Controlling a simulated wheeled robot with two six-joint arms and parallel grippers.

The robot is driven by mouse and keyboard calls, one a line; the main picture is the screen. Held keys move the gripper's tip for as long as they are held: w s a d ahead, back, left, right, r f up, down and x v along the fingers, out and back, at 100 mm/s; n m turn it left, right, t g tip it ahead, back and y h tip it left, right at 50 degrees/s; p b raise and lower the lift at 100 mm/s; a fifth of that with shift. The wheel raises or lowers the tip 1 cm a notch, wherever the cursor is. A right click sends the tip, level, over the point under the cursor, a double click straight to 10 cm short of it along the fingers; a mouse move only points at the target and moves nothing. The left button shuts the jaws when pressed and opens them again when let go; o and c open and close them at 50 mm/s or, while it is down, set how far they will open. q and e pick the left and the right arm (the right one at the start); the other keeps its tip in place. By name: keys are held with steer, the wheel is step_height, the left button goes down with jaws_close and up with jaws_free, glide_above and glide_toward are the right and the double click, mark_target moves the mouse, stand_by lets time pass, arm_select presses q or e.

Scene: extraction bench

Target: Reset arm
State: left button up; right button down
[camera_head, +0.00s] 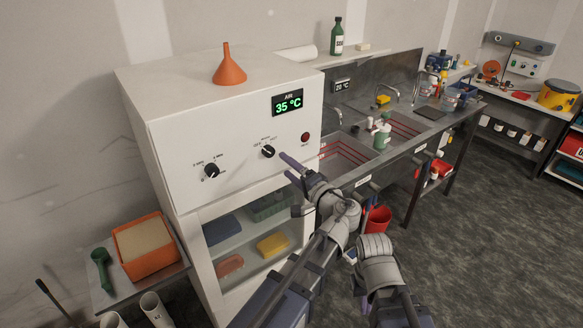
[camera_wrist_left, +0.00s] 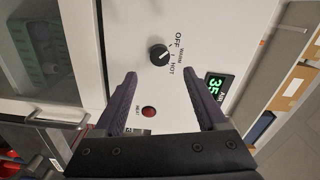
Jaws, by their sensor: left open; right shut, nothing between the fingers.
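My left gripper (camera_head: 294,168) is open and empty in front of the white cabinet's control panel, right of the middle knob (camera_head: 267,151). In the left wrist view its two purple fingers (camera_wrist_left: 166,92) are spread apart. The knob (camera_wrist_left: 159,55), marked OFF, WARM and HOT, lies beyond the gap between the fingertips, and the red HEAT button (camera_wrist_left: 149,112) also shows between the fingers. Nothing is held. My right gripper (camera_head: 350,257) is low near the bottom middle of the head view, partly hidden by my arm links, and shut on nothing.
The white cabinet (camera_head: 165,110) shows 35 °C on its display (camera_head: 287,102); an orange funnel (camera_head: 229,66) stands on top. A sink bench (camera_head: 400,150) runs to the right, with a red bucket (camera_head: 378,219) below. An orange box (camera_head: 145,245) sits at left. The floor at right is clear.

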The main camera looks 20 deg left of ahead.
arm_select(q)
steer(key=s+a+f+n+g+h, duration=0.2)
steer(key=s+f+g+h, duration=0.25)
steer(key=f, duration=0.45)
steer(key=s+a+f+n+g+h, duration=0.15)
steer(key=s+f+g+h, duration=0.35)
steer(key=f, duration=0.5)
steer(key=s+d+f+m+g+h, duration=0.1)
steer(key=s+d+f, duration=0.1)
steer(key=s+d, duration=0.4)
steer(key=s+d+f+m+h+b, duration=0.1)
steer(key=s+d+f+h, duration=0.1)
steer(key=s+d, duration=0.4)
steer(key=d, duration=0.5)
steer(key=shift+s+d+g, duration=0.15)
steer(key=shift+d+g, duration=0.1)
steer(key=shift+g, duration=0.1)
steer(key=shift+h, duration=0.25)
